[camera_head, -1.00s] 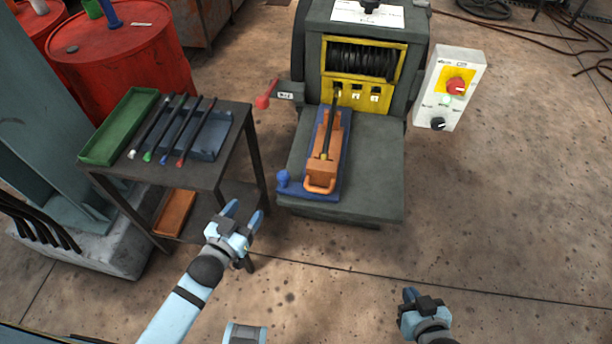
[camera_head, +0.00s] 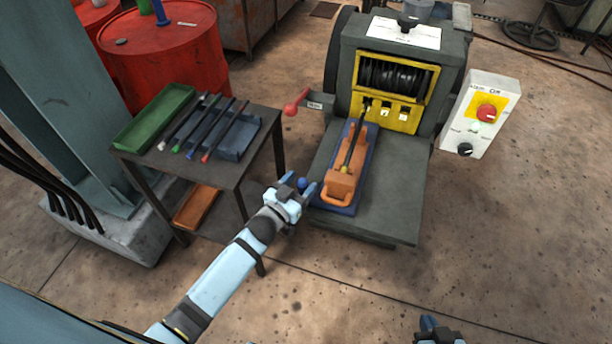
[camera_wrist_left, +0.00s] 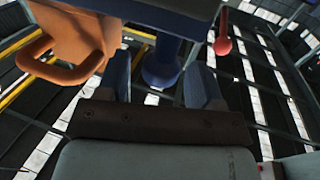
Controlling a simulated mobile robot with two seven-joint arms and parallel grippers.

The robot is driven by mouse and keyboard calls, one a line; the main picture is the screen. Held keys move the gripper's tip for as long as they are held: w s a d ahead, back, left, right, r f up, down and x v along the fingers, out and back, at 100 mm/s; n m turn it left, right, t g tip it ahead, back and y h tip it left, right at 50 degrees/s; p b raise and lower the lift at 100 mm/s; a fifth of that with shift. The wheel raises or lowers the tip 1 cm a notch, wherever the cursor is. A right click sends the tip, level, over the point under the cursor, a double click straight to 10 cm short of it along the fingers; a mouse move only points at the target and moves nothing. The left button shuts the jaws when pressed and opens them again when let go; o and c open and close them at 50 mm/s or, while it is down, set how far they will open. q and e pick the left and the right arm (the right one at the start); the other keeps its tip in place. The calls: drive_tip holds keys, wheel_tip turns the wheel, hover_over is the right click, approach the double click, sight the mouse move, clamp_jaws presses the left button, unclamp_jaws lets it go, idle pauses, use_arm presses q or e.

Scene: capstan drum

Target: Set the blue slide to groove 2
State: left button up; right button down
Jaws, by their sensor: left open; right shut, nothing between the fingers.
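The blue slide (camera_head: 338,208) is a flat plate under an orange block with a handle (camera_head: 336,198), on the grey machine's bed. Its round blue knob (camera_head: 302,183) sticks out at its near left corner. A dark rod with a yellow end (camera_head: 350,155) lies along the block and points at the leftmost opening of the yellow panel (camera_head: 408,118). My left gripper (camera_head: 298,187) is open at the knob. In the left wrist view the knob (camera_wrist_left: 160,70) sits between the spread fingers; I cannot tell if they touch it. My right gripper (camera_head: 428,323) is shut and empty at the bottom edge.
A red-knobbed lever (camera_head: 295,103) sticks out left of the machine, above the knob. A dark cart (camera_head: 225,172) with a green tray (camera_head: 155,117) and several colour-tipped rods stands left. A control box (camera_head: 480,115) stands right. The front floor is clear.

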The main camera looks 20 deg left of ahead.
sight(327, 185)
use_arm(q)
drive_tip(key=shift+x, duration=1.35)
use_arm(e)
drive_tip(key=shift+d, duration=0.15)
